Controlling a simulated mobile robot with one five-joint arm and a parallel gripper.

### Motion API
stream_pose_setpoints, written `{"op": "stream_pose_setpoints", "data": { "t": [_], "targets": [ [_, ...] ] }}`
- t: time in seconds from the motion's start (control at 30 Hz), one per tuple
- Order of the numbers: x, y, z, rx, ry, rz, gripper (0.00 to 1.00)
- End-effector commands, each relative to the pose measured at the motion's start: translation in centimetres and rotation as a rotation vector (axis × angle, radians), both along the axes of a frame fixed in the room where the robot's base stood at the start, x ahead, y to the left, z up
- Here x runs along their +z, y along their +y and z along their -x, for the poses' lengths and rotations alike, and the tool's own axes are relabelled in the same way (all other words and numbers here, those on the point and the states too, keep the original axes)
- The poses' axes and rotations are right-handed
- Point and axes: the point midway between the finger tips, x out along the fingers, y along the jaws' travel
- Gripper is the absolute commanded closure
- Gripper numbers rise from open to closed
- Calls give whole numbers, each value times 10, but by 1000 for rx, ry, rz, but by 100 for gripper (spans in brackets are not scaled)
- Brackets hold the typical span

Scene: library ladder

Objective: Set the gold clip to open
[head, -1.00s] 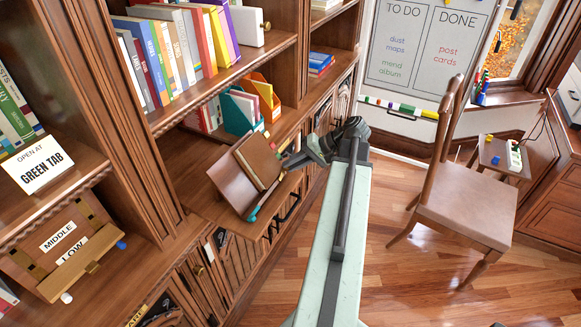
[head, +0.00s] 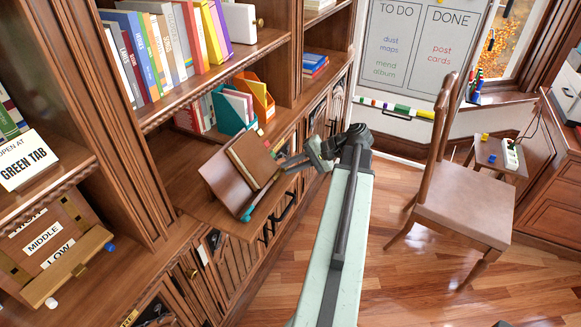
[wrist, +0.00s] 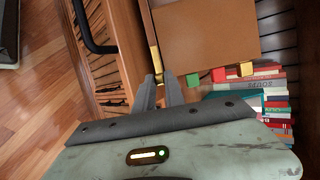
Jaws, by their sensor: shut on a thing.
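The gold clip (wrist: 155,60) shows in the wrist view as a narrow gold strip at the lower left edge of a brown book (wrist: 205,28). My gripper (wrist: 160,77) is shut on the clip; its tips partly hide the clip's lower end. In the head view my gripper (head: 284,166) reaches left to the right edge of the closed brown book (head: 252,158), which leans on a wooden stand (head: 219,178). The clip is too small to make out there. Green, red and yellow tabs (wrist: 219,74) stick out along the book's edge, right of my fingers.
A card reading "OPEN AT GREEN TAB" (head: 24,161) stands on the left shelf. Below it is a board (head: 55,250) marked MIDDLE and LOW. Teal and orange file holders (head: 232,112) stand behind the book. A chair (head: 455,195) stands to the right, with open floor before it.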

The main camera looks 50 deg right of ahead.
Motion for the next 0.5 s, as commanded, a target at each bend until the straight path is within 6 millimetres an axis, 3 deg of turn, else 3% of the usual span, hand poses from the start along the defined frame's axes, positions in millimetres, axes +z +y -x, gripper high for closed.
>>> {"op": "stream_pose_setpoints", "data": {
  "t": [0.13,0.17,0.2,0.23,0.5],
  "targets": [
    [-1,1,0,2,2,0,100],
    [-1,1,0,2,2,0,77],
    [-1,1,0,1,2,0,66],
    [-1,1,0,1,2,0,64],
    [1,0,1,0,1,0,64]
  ]
}}
